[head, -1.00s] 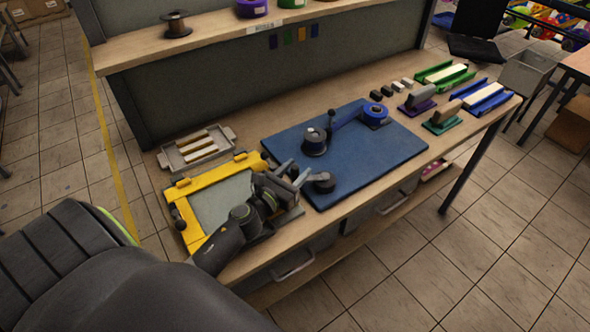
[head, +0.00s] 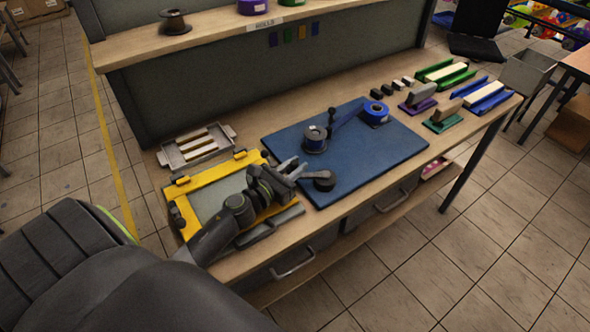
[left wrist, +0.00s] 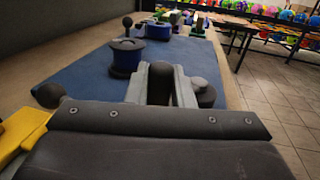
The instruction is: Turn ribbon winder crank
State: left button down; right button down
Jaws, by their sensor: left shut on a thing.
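The ribbon winder stands on the blue mat (head: 395,150). Its spool (head: 316,142) is dark with some blue, and a black knob (head: 331,116) rises behind it. A blue ribbon (head: 347,117) runs from there to a blue ribbon roll (head: 376,110). My left gripper (head: 292,168) is at the mat's near left edge, beside a black round piece (head: 324,182). In the left wrist view its pale fingers are shut on a dark upright handle (left wrist: 159,84), which looks like the crank handle. The winder spool (left wrist: 126,58) shows beyond the fingers. The handle's lower end is hidden.
A yellow frame (head: 190,190) lies under my left arm. A grey tray (head: 196,148) with pale strips is behind it. Stamps (head: 418,98) and coloured holders (head: 487,98) stand at the right end of the table. The mat's right half is mostly clear.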

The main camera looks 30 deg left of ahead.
pick_arm(q)
jog(key=shift+w+a+h, duration=0.25)
jog(key=shift+w+h, duration=0.05)
jog(key=shift+w, duration=0.05)
jog(key=shift+w+a, duration=0.1)
jog(key=shift+w, duration=0.15)
jog(key=c, duration=1.3)
grip_release()
jog(key=shift+s, duration=0.1)
